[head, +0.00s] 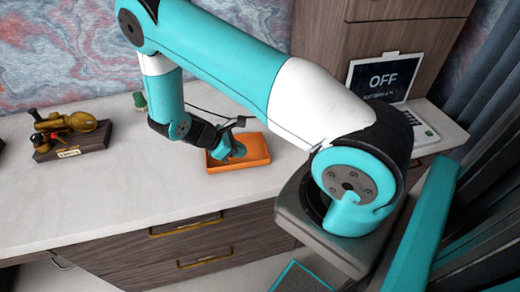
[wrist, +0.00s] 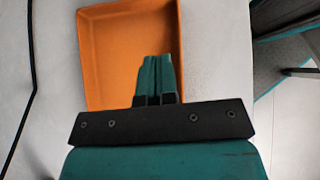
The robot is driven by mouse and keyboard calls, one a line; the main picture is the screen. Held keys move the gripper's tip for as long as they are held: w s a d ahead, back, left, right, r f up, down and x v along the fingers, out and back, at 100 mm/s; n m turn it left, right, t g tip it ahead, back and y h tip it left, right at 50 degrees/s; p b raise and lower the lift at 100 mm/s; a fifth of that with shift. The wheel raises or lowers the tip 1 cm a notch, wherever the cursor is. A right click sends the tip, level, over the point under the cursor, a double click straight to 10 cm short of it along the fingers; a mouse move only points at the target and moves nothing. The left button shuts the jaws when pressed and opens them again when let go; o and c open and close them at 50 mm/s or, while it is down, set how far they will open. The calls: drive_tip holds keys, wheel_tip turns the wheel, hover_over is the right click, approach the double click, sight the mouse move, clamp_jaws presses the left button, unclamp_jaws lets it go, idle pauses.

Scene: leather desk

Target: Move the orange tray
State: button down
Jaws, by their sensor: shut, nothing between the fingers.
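The orange tray (head: 252,157) is a shallow rectangular tray lying flat on the pale desk top, near its front edge. It shows in the wrist view (wrist: 104,58) with its inside empty apart from my fingers in front of it. My gripper (head: 237,152) is over the tray in the head view, with its fingertips inside the tray's outline. In the wrist view my gripper (wrist: 155,68) has its two teal fingers pressed together with nothing between them. I cannot tell whether the fingertips touch the tray floor. My gripper hides part of the tray.
A dark stand with a brass-coloured object (head: 72,132) is on the left of the desk. A small green item (head: 140,102) stands behind my arm. A laptop showing OFF (head: 385,80) is at the right back.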

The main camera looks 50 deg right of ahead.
sight(268, 155)
drive_tip(key=x, duration=0.3)
drive_tip(key=shift+s+d+f+p, duration=0.2)
drive_tip(key=shift+d+p, duration=0.05)
drive_tip(key=shift+p, duration=0.1)
drive_tip(key=shift+s+d+r+p, duration=0.1)
drive_tip(key=shift+s+d+p, duration=0.55)
drive_tip(key=shift+d, duration=0.4)
drive_tip(key=shift+s+d, duration=0.4)
drive_tip(key=shift+d, duration=0.15)
